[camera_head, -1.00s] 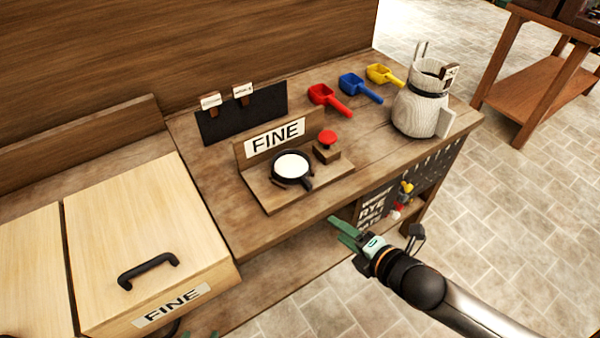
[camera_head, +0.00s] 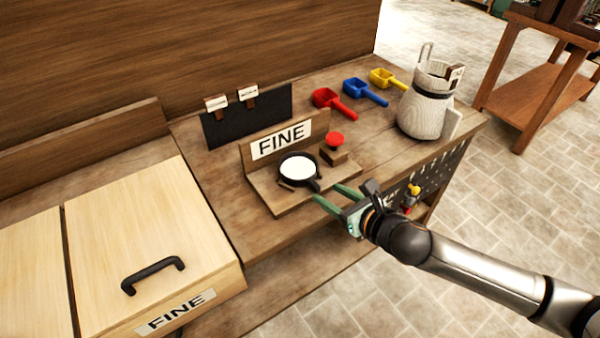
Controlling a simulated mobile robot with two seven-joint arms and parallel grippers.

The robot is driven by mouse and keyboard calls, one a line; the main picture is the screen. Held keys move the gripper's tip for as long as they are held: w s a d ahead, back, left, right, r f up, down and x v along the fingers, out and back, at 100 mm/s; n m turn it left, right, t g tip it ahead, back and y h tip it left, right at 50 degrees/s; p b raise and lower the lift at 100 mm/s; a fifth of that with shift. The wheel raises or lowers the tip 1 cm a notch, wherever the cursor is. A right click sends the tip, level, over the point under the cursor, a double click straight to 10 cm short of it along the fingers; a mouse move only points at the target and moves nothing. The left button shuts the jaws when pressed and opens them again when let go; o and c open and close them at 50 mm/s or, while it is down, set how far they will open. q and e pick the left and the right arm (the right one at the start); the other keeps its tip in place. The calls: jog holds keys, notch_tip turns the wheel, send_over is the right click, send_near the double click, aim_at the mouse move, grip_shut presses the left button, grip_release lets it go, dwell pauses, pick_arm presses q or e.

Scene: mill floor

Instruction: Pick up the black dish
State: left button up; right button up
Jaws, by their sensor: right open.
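The black dish (camera_head: 286,183) is small and round, with a white filling and a short handle pointing to the lower right. It sits on a wooden stand (camera_head: 262,190) in front of a FINE sign (camera_head: 281,139). My right gripper (camera_head: 328,196) is open and empty at the bench's front edge, its green fingers just to the lower right of the dish's handle. Whether the fingers overlap the handle in depth I cannot tell. My left gripper is not in view.
A red button (camera_head: 334,139) on a wooden block stands right of the dish. A lidded FINE bin (camera_head: 150,235) stands at left.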

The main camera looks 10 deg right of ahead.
aim_at(319, 189)
jog(key=shift+x, duration=2.9)
jog(key=shift+a, duration=0.1)
jog(key=shift+s, duration=0.1)
grip_shut()
